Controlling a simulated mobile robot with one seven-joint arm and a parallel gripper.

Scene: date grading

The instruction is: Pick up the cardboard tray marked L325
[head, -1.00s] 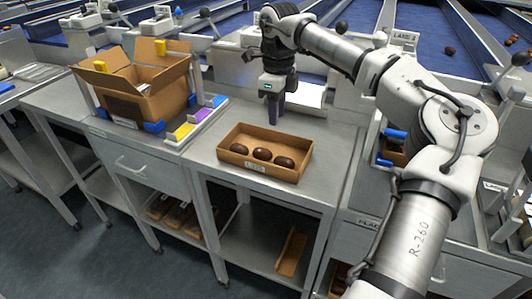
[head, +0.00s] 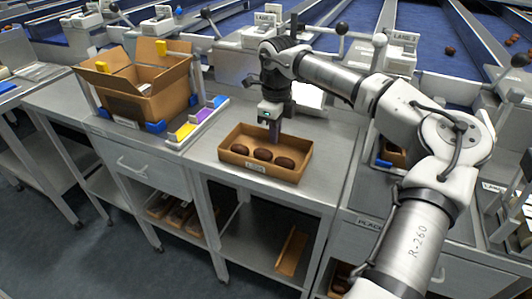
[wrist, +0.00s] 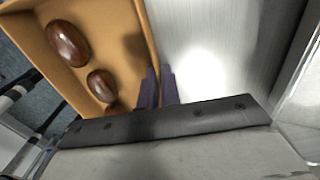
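The cardboard tray (head: 231,163) stands on the metal bench, flat, with several dark brown dates in it. A white label (head: 255,167) is on its front wall; its small print reads roughly L325. My gripper (head: 274,133) is at the tray's back wall, right of its middle, pointing down. In the wrist view, the purple fingers (wrist: 158,86) sit close together, one on each side of the tray wall (wrist: 148,38), and look shut on it. The dates are on the left side of that wall, bare bench on the right.
An open cardboard box (head: 160,100) stands on the bench to the left, beside a small rack with yellow and purple blocks (head: 203,116). Machine lanes run behind the bench. Bare bench top (head: 335,140) lies right of the tray. Shelves below hold more trays (head: 292,250).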

